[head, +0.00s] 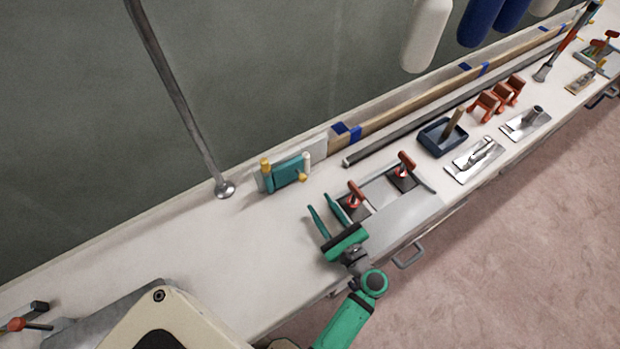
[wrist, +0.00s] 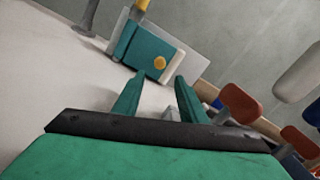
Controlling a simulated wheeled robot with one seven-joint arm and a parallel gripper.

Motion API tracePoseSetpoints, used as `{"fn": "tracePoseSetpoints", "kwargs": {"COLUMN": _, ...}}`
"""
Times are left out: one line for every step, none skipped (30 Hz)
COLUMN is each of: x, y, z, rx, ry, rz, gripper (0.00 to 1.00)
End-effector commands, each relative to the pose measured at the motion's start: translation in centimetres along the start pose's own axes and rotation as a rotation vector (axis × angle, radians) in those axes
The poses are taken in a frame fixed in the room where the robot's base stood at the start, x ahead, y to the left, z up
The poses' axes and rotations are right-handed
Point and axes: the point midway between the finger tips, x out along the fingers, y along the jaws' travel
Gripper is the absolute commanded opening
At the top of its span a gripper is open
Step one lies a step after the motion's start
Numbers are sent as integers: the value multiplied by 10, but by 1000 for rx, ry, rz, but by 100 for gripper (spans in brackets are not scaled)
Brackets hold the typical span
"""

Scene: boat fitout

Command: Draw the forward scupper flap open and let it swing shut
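The scupper flap is a teal panel (head: 288,174) with a small yellow knob (head: 302,177), set in a white frame at the back edge of the bench. It looks shut against its frame. In the wrist view the teal flap (wrist: 147,50) is ahead, with its yellow knob (wrist: 159,63) at the lower right. My gripper (head: 321,215) is open and empty, its two green fingers pointing at the flap from a short distance. In the wrist view the fingers (wrist: 160,84) are spread below the knob and appear not to touch it. Nothing hides the flap.
Two red-handled fittings (head: 356,195) (head: 404,165) stand on a grey plate right of my gripper. A metal post (head: 223,188) rises left of the flap. A dark blue tray (head: 442,137) lies further right. The bench (head: 200,250) left of my gripper is clear.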

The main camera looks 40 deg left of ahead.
Motion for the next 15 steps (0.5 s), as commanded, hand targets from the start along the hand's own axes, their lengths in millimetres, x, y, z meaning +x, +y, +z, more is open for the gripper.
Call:
{"fn": "tracePoseSetpoints", "kwargs": {"x": 8, "y": 0, "z": 0, "rx": 0, "ry": -1, "rz": 2, "gripper": 38}}
{"fn": "tracePoseSetpoints", "kwargs": {"x": 12, "y": 0, "z": 0, "rx": -1, "ry": -1, "rz": 3, "gripper": 38}}
{"fn": "tracePoseSetpoints", "kwargs": {"x": 19, "y": 0, "z": 1, "rx": -1, "ry": -1, "rz": 3, "gripper": 38}}
{"fn": "tracePoseSetpoints", "kwargs": {"x": 25, "y": 0, "z": 1, "rx": -2, "ry": -2, "rz": 3, "gripper": 38}}
{"fn": "tracePoseSetpoints", "kwargs": {"x": 30, "y": 0, "z": 1, "rx": -2, "ry": -3, "rz": 4, "gripper": 38}}
{"fn": "tracePoseSetpoints", "kwargs": {"x": 37, "y": 0, "z": 1, "rx": -1, "ry": -3, "rz": 3, "gripper": 38}}
{"fn": "tracePoseSetpoints", "kwargs": {"x": 43, "y": 1, "z": 1, "rx": -1, "ry": -3, "rz": 4, "gripper": 38}}
{"fn": "tracePoseSetpoints", "kwargs": {"x": 48, "y": 0, "z": 1, "rx": -1, "ry": -2, "rz": 3, "gripper": 38}}
{"fn": "tracePoseSetpoints", "kwargs": {"x": 55, "y": 0, "z": 1, "rx": -1, "ry": -2, "rz": 3, "gripper": 38}}
{"fn": "tracePoseSetpoints", "kwargs": {"x": 60, "y": 0, "z": 1, "rx": -1, "ry": -2, "rz": 3, "gripper": 38}}
{"fn": "tracePoseSetpoints", "kwargs": {"x": 65, "y": 0, "z": 1, "rx": -1, "ry": -2, "rz": 3, "gripper": 38}}
{"fn": "tracePoseSetpoints", "kwargs": {"x": 71, "y": 0, "z": 1, "rx": -1, "ry": -2, "rz": 3, "gripper": 38}}
{"fn": "tracePoseSetpoints", "kwargs": {"x": 75, "y": 0, "z": 1, "rx": -1, "ry": -1, "rz": 2, "gripper": 38}}
{"fn": "tracePoseSetpoints", "kwargs": {"x": 79, "y": 0, "z": 1, "rx": -1, "ry": -2, "rz": 3, "gripper": 38}}
{"fn": "tracePoseSetpoints", "kwargs": {"x": 83, "y": 0, "z": 1, "rx": 0, "ry": -1, "rz": 3, "gripper": 38}}
